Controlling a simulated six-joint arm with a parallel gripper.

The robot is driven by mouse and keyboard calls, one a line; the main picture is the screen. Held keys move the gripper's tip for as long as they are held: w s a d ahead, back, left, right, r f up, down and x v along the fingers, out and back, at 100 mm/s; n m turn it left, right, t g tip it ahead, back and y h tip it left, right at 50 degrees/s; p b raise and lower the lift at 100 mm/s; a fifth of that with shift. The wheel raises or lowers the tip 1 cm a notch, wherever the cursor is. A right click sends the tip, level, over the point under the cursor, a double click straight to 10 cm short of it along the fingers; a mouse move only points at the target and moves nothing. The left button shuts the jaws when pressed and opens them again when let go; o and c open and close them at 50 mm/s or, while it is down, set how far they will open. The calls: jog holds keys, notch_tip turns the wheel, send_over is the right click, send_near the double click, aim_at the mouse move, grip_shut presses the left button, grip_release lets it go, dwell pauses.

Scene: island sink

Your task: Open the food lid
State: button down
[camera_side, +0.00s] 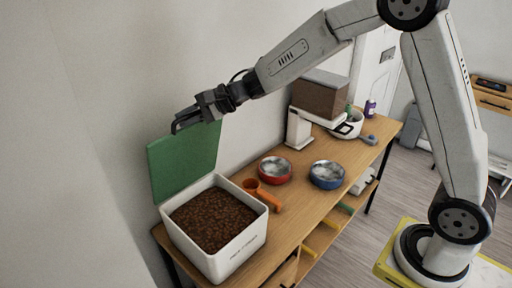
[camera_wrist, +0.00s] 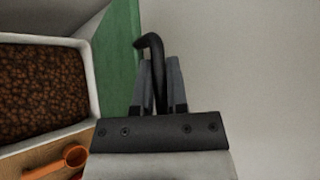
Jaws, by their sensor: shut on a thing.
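The white food container (camera_side: 232,250) stands at the near left end of the wooden counter, full of brown pellets (camera_side: 212,218). Its green lid (camera_side: 188,160) stands raised, nearly upright, along the container's back left side. In the wrist view the lid (camera_wrist: 122,50) is a green strip left of my fingers. My gripper (camera_side: 184,122) is at the lid's top edge. In the wrist view my gripper (camera_wrist: 160,72) is shut on a black hooked piece (camera_wrist: 155,48), whose bent tip points left toward the lid. I cannot tell whether the hook touches the lid.
An orange scoop (camera_side: 262,194) lies right of the container; it also shows in the wrist view (camera_wrist: 72,157). A red bowl (camera_side: 275,170) and a blue bowl (camera_side: 326,175) stand beyond it. A white and brown dispenser (camera_side: 318,97) stands farther back. The wall is close behind the lid.

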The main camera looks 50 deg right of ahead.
jog(key=shift+w+r, duration=0.1)
jog(key=shift+w, duration=0.25)
jog(key=c, duration=0.7)
grip_release()
jog(key=shift+o, duration=0.2)
jog(key=shift+f, duration=0.2)
jog(key=shift+s+d, duration=0.1)
